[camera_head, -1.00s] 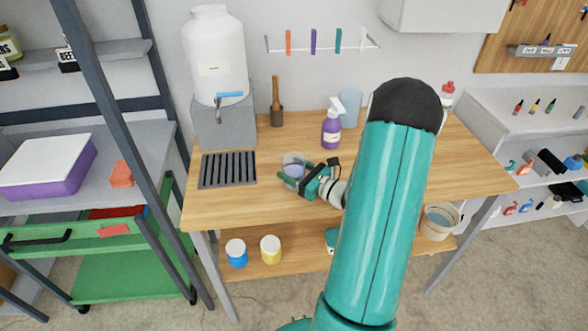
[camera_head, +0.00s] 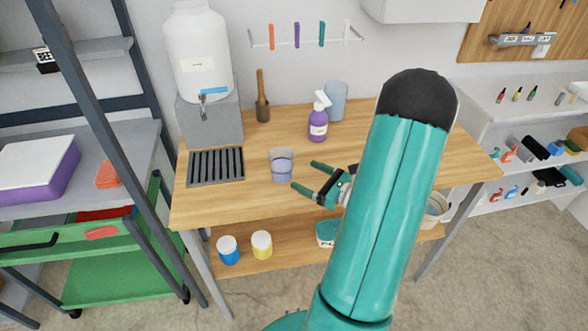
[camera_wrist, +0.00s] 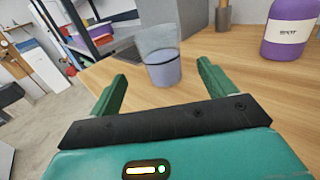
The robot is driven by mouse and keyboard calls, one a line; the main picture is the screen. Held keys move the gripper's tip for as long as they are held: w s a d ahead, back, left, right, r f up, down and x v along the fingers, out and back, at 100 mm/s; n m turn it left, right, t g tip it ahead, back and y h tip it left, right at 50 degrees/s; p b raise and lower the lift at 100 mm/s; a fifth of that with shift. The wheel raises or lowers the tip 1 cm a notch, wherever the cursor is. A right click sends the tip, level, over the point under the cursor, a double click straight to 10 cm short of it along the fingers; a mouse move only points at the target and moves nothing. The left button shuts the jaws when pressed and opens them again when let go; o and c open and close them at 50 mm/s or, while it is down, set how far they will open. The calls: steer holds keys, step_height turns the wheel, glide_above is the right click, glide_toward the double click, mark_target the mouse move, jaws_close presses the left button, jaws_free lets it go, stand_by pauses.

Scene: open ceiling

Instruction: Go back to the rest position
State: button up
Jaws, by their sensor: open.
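My gripper (camera_head: 302,176) is open and empty over the wooden table (camera_head: 235,205), to the right of a clear cup (camera_head: 281,166) holding pale purple liquid. The cup stands upright on the table, apart from the fingers. In the wrist view, my gripper's two green fingers (camera_wrist: 160,88) are spread wide, and the cup (camera_wrist: 163,70) shows beyond them. My teal arm hides part of the table's right side.
A slotted black grate (camera_head: 216,166) lies left of the cup, below a white water dispenser (camera_head: 200,55). The table's front left is clear.

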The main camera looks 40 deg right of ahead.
steer(key=shift+s+d, duration=0.15)
steer(key=shift+s, duration=0.9)
